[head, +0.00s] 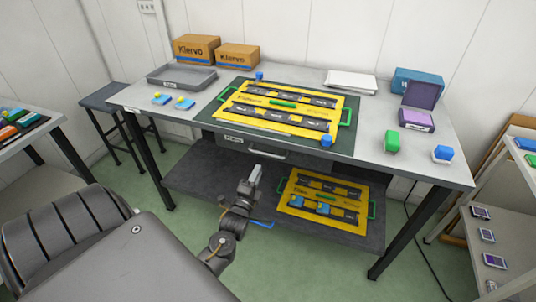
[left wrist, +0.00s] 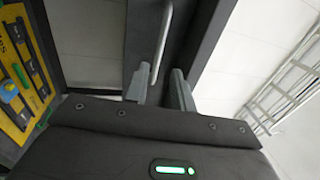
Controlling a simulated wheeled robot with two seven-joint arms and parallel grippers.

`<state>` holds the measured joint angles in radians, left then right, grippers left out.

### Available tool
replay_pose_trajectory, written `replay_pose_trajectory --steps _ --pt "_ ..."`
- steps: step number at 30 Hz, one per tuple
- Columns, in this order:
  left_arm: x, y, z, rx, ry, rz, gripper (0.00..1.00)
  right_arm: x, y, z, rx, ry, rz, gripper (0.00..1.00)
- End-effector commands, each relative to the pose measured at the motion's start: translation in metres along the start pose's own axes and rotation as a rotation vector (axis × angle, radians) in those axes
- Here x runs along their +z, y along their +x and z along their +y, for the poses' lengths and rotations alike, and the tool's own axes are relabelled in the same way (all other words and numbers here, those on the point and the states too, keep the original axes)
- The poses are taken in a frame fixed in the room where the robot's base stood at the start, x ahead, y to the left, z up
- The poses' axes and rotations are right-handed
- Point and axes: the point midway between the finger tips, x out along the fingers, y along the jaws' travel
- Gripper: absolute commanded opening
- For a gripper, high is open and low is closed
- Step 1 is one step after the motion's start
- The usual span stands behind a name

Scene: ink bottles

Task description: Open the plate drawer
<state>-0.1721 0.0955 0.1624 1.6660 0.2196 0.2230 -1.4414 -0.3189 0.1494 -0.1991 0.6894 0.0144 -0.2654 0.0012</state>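The plate drawer (head: 291,157) is set under the front edge of the workbench and looks shut. Its pale bar handle (head: 268,154) shows on its front; the handle also appears in the left wrist view (left wrist: 162,40), running down toward the gap between my fingers. My left gripper (head: 256,174) is just below and in front of the handle. In the left wrist view its two fingers (left wrist: 159,88) are apart, with nothing clearly held between them. I cannot tell whether a finger touches the handle. My right gripper is not in view.
On the workbench (head: 385,165) is a yellow tray (head: 256,123) on a dark mat. A second yellow tray (head: 296,207) lies on the lower shelf (head: 200,188). Green (head: 392,142) and blue (head: 442,154) bottles stand at the bench's right. A stool (head: 103,95) stands left.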

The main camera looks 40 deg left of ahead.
Motion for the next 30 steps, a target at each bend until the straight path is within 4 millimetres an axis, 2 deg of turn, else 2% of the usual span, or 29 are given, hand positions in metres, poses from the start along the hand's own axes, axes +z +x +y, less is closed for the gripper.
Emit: replay_pose_trajectory --steps 9,15,21,28,30 --pt "-0.001 0.061 -0.001 -0.001 -0.002 0.001 0.25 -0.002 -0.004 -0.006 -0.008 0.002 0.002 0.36" --pt "-0.003 0.087 0.0 0.0 -0.002 0.004 0.25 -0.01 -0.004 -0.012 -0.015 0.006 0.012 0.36" --pt "-0.003 0.095 0.001 0.001 -0.003 0.004 0.25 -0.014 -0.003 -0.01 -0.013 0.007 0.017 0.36" --pt "-0.003 0.096 0.001 0.002 -0.003 0.005 0.25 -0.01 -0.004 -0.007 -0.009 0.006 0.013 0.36" --pt "-0.003 0.095 0.001 0.002 -0.003 0.005 0.16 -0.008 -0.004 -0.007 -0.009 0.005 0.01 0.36"
